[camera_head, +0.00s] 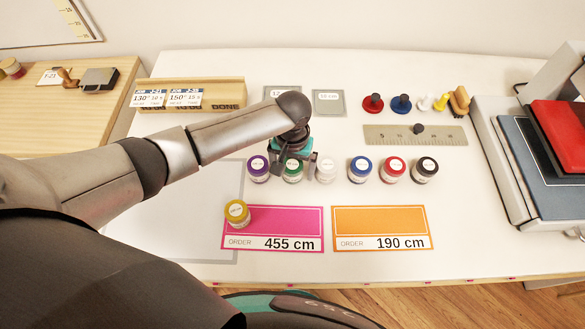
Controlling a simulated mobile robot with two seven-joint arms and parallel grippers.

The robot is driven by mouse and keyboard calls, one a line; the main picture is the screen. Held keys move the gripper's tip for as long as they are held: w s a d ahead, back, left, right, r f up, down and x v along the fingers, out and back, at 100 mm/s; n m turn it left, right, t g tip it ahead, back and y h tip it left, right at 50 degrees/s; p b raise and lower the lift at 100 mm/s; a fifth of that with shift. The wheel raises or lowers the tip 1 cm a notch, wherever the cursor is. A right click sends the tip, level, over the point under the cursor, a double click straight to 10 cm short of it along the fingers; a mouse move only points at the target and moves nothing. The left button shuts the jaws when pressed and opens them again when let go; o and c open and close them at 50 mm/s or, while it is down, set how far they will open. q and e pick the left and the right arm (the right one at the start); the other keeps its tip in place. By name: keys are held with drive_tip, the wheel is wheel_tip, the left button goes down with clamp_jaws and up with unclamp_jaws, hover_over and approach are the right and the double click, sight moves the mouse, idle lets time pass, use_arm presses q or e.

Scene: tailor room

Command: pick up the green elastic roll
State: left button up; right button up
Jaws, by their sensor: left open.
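The green elastic roll (293,173) stands in a row of rolls on the white table, between the purple roll (258,170) and the white roll (326,170). My left gripper (292,165) is right over the green roll, pointing down and open. Its fingers partly cover the roll's top and sides. I cannot tell whether the fingers touch the roll. My right gripper does not show.
Blue (360,169), red (393,170) and black (425,170) rolls continue the row rightward. A yellow roll (237,213) stands on the pink order card (285,228), beside an orange card (382,220). A ruler (440,136) lies behind; a heat press (545,150) stands right.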

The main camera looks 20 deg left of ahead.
use_arm(q)
drive_tip(key=c, duration=1.4)
drive_tip(key=shift+r, duration=0.15)
drive_tip(key=shift+c, duration=0.2)
